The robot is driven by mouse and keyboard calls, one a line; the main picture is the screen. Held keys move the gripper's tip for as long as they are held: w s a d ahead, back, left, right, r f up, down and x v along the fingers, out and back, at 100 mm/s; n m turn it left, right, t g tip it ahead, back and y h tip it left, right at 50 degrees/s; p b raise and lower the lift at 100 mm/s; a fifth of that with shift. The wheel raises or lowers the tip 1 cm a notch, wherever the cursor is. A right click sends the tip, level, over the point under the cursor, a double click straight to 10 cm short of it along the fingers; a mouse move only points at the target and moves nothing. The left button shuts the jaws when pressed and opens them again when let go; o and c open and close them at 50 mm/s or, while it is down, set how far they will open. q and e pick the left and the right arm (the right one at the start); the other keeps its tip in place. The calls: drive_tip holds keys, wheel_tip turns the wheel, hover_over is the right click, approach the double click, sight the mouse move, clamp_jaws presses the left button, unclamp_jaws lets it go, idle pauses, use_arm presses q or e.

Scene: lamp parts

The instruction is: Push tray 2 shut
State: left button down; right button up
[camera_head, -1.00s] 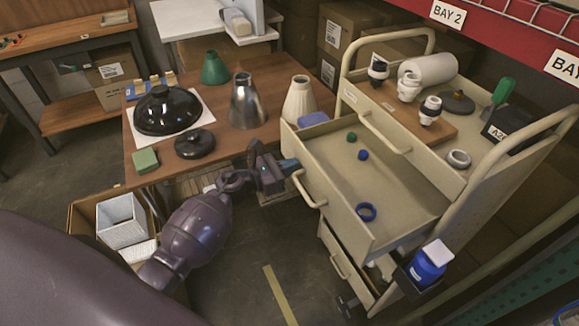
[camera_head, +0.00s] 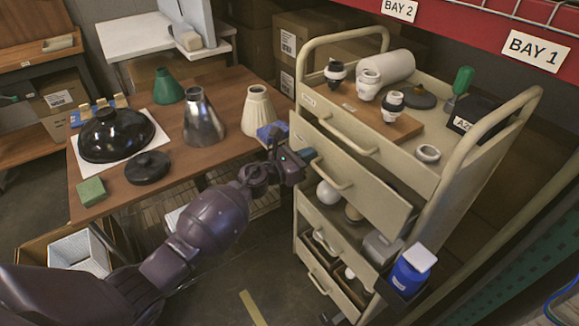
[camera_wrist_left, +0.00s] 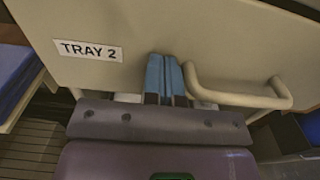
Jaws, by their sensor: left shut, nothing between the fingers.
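Tray 2 (camera_head: 368,187) is the second drawer of the beige cart; its front panel is close to the cart frame and its inside no longer shows. I cannot tell whether it is fully flush. In the left wrist view, the panel (camera_wrist_left: 230,45) carries a "TRAY 2" label (camera_wrist_left: 88,50) and a bar handle (camera_wrist_left: 240,97). My left gripper (camera_head: 307,155) is shut and empty, with its blue fingertips at the panel, left of the handle. The wrist view shows the fingertips (camera_wrist_left: 165,75) against or very near the panel, between label and handle. My right gripper is out of view.
The cart's top (camera_head: 440,130) holds lamp sockets, a white roll and a green-handled tool. Below tray 2, a white bulb (camera_head: 328,193) and other parts show. A blue bottle (camera_head: 410,268) hangs at the cart's right side. A wooden table (camera_head: 225,135) with lampshades stands left.

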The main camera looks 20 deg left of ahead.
sight(319, 151)
use_arm(q)
drive_tip(key=x, duration=0.3)
drive_tip(key=shift+w+d+f+b, duration=0.1)
drive_tip(key=shift+w+d+b, duration=0.15)
drive_tip(key=shift+b, duration=0.15)
drive_tip(key=shift+r, duration=0.3)
